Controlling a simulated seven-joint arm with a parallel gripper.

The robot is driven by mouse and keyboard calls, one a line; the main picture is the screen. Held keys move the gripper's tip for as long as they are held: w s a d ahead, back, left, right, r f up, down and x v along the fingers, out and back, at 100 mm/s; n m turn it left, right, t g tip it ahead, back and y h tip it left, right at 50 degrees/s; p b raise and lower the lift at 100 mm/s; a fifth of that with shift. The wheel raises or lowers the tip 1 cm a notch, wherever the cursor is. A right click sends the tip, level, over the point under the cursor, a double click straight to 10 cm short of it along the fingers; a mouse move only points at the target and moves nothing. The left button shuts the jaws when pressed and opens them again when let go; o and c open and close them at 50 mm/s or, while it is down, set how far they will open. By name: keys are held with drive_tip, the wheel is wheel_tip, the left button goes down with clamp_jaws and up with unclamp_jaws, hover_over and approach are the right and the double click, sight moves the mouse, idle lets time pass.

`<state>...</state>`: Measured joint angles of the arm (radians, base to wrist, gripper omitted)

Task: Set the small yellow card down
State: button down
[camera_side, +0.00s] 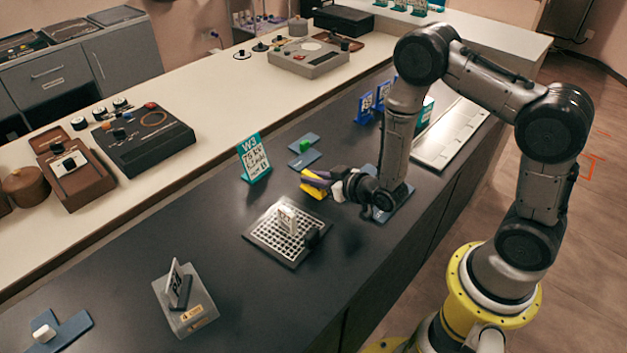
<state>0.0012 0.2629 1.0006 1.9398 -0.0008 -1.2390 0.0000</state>
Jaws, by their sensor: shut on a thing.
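The small yellow card (311,190) is at the tips of my gripper (318,180), near the middle of the dark counter. My gripper reaches in from the right, lying nearly level, and its fingers are shut on the card.
A perforated tray (262,238) with a white piece stands in front. A teal W3 sign (254,158) stands to the left, and blue pads (304,159) with a green block lie behind. A grey box (190,312) stands front left. Dark counter (110,270) between is clear.

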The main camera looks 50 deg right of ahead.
wheel_tip(320, 180, up, 2)
drive_tip(key=shift+r, duration=0.2)
drive_tip(key=w+r+v, duration=0.1)
drive_tip(key=r+v, duration=0.2)
drive_tip(key=v, duration=1.3)
drive_tip(key=shift+r, duration=0.45)
drive_tip(key=shift+s+a, duration=0.1)
drive_tip(key=shift+s, duration=0.05)
